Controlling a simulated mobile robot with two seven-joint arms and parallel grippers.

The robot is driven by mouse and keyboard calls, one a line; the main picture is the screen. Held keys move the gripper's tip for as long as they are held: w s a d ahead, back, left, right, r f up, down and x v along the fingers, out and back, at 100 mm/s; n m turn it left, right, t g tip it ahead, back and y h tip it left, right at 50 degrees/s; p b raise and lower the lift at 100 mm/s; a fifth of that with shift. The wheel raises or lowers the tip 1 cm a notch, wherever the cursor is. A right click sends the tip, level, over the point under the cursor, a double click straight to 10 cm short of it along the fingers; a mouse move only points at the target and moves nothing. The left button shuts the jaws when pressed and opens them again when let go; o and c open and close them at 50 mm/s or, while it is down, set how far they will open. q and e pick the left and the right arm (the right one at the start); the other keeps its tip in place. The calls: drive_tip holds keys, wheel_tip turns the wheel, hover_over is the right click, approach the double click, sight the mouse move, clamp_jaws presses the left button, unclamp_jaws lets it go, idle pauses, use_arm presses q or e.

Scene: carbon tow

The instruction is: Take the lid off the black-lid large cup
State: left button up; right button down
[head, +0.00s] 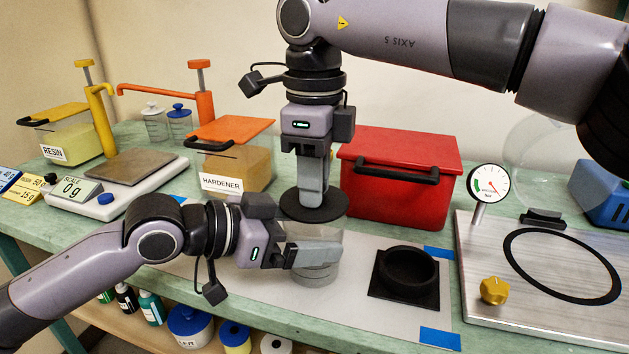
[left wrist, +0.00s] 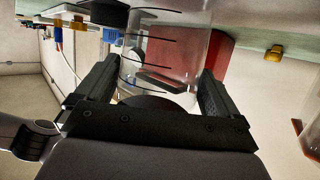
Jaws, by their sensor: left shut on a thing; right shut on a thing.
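The clear large cup (head: 316,274) stands on the pale mat at the middle of the bench in the head view. My left gripper (head: 318,252) is shut around its side. The left wrist view shows the clear wall with dark marks (left wrist: 170,45) between the two fingers (left wrist: 152,98). The round black lid (head: 292,209) is level above the cup's mouth. My right gripper (head: 313,197) points straight down and is shut on the lid's top from above. I cannot tell whether the lid touches the rim or is slightly apart from it.
A black square holder with a round ring (head: 405,277) lies right of the cup. A red box (head: 400,180) stands close behind. The hardener container (head: 232,165) and scale (head: 105,190) are left. A metal plate with gauge and yellow knob (head: 540,290) is right. Pale mat (head: 360,300) is free in front.

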drive_tip(key=shift+r, duration=0.1)
drive_tip(key=shift+r, duration=1.9)
use_arm(q)
drive_tip(key=o, duration=1.1)
